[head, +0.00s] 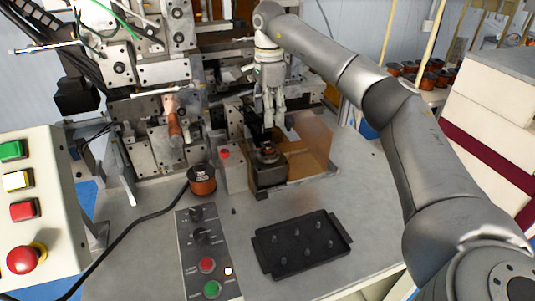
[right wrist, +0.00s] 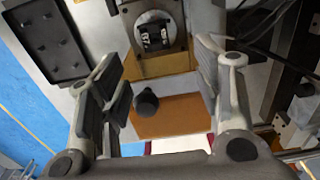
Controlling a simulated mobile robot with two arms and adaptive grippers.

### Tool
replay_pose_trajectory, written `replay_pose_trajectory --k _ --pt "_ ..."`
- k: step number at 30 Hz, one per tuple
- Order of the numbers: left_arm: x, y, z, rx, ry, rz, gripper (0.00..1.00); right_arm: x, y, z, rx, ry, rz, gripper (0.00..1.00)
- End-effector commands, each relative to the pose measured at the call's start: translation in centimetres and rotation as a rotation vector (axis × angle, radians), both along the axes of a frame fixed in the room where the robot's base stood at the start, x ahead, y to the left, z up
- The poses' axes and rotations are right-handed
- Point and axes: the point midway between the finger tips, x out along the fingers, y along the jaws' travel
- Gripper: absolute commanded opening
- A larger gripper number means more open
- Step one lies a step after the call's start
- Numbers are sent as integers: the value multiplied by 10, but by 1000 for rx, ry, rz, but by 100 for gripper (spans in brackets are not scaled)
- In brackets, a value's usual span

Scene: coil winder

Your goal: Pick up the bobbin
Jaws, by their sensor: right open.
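A bobbin (head: 201,180) with a black top and copper-coloured winding stands on the machine table, left of the black fixture block (head: 270,175). A smaller dark and copper round part (head: 268,150) sits on top of that block; I cannot tell whether it is a bobbin too. In the right wrist view the round part (right wrist: 154,32) shows at the top, just ahead of the fingers. My right gripper (head: 268,120) is above the block, pointing down, open and empty. Its spread fingers also show in the right wrist view (right wrist: 160,78). My left gripper is out of view.
A black pegged tray (head: 302,245) lies at the front right of the table. An amber guard (head: 310,145) stands close beside the block. The winder's metal body (head: 165,80) rises behind. A control panel (head: 208,255) and a cable lie left of the tray. Several bobbins (head: 425,78) stand at the back right.

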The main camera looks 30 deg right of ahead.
Motion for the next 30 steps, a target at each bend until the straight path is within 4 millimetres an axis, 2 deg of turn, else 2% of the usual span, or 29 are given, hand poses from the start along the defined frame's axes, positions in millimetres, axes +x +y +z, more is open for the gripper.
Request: replay_pose_trajectory --k 6,14,19,22,25,30 --pt "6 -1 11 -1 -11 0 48 -1 0 -34 -1 5 0 59" --pt "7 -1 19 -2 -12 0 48 -2 -1 -54 -1 4 -1 59" --pt "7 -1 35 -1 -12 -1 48 -6 0 -76 -2 6 0 59" --pt "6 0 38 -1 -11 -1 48 -6 0 -91 -1 4 0 59" --pt "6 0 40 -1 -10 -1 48 -5 0 -99 0 3 0 59" --pt "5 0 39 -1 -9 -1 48 -5 1 -101 -1 1 0 59"
